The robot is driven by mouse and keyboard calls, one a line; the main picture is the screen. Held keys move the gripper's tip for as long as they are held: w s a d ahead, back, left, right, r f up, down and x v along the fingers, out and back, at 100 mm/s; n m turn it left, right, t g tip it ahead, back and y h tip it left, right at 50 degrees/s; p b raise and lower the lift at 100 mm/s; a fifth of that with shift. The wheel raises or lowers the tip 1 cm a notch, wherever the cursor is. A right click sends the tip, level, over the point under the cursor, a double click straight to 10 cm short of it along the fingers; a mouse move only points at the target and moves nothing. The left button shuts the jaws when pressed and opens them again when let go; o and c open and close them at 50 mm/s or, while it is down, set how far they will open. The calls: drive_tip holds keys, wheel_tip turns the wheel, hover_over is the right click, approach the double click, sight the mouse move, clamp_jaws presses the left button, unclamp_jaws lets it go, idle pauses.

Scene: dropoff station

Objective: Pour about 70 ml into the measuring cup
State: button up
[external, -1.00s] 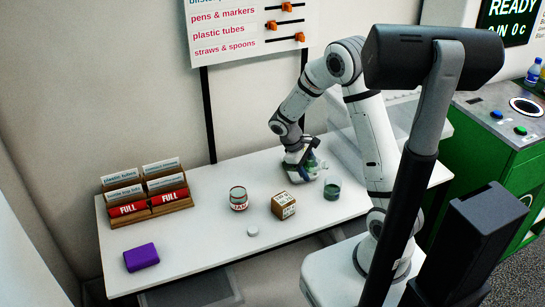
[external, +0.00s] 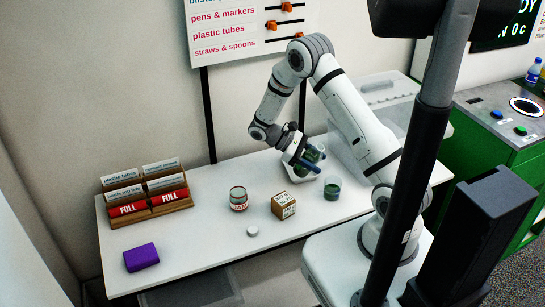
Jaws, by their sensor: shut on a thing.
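The measuring cup (external: 332,188) is a clear cup with dark teal liquid in its lower part, and it stands upright on the white table. My gripper (external: 306,162) is shut on a greenish see-through container (external: 313,153). It holds the container tilted, just left of and above the measuring cup. The container's mouth is too small to make out, and I cannot tell whether liquid is flowing. A white shallow tray (external: 301,177) shows below my gripper, partly hidden by it.
A cardboard box (external: 284,205), a labelled jar (external: 238,199) and a small white lid (external: 252,231) stand left of the cup. A purple block (external: 141,257) and a wooden rack (external: 147,204) are farther left. A clear bin (external: 375,100) stands behind my arm. The front middle of the table (external: 200,240) is clear.

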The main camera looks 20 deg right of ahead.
drive_tip(key=g+h, duration=0.2)
drive_tip(key=n+g+h, duration=0.1)
drive_tip(key=g, duration=0.1)
drive_tip(key=shift+w+a+r+h, duration=0.2)
drive_tip(key=shift+w+r+h, duration=0.2)
